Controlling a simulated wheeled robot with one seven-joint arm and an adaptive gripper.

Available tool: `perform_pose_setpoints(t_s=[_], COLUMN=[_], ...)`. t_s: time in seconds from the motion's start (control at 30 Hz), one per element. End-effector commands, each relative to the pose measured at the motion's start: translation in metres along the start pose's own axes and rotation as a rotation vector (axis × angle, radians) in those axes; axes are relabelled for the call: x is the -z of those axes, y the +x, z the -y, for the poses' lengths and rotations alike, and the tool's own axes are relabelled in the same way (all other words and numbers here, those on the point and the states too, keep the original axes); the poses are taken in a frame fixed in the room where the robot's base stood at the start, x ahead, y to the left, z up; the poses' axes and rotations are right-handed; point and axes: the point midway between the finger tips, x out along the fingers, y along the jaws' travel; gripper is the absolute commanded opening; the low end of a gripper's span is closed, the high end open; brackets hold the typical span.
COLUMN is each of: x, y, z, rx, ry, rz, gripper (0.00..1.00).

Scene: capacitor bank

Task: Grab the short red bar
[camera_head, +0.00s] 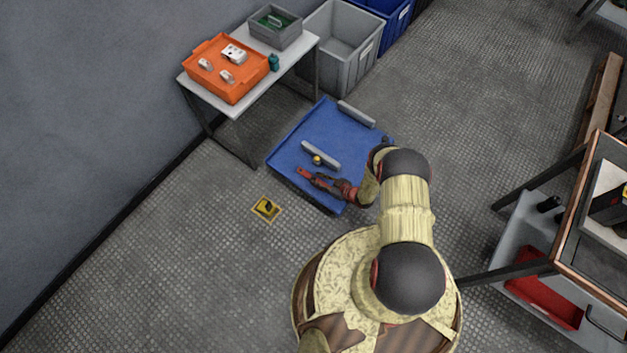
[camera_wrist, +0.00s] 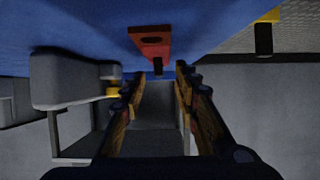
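The short red bar (camera_wrist: 150,41) lies on the blue tray in the wrist view, with a hole in its face and a small dark peg at its near end. In the head view a bit of red (camera_head: 304,172), likely the same bar, shows at my gripper's tip. My gripper (camera_wrist: 161,76) is open, its two fingers apart with nothing between them. The bar is just beyond the fingertips, roughly in line with the gap. My gripper (camera_head: 319,180) is low over the front part of the tray in the head view.
The blue tray (camera_head: 290,141) on the floor also holds a grey bar (camera_head: 320,155), a small gold piece (camera_head: 317,160) and another grey bar (camera_head: 356,114) at its far edge. A table with an orange bin (camera_head: 231,91) stands behind. A yellow sign (camera_head: 266,208) lies left.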

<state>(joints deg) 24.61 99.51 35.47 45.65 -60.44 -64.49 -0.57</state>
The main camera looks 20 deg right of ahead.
Motion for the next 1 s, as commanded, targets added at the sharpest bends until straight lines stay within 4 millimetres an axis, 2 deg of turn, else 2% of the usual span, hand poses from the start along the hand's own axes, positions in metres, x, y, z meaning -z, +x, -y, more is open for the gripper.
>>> perform_pose_setpoints(t_s=[0.03,0.13,0.4,0.93,1.0], x=[-0.0016,-0.0007,0.0006,0.0002,0.0001], y=[0.0079,0.0149,0.0161,0.0158,0.0158], z=[-0.0007,-0.0011,-0.0014,-0.0014,-0.0013], rx=[0.000,0.000,-0.002,-0.002,-0.002], ry=[-0.003,-0.002,0.000,0.000,0.000], rz=[-0.001,0.000,0.000,0.000,0.001], gripper=[0.31,0.31,0.30,0.00,0.00])
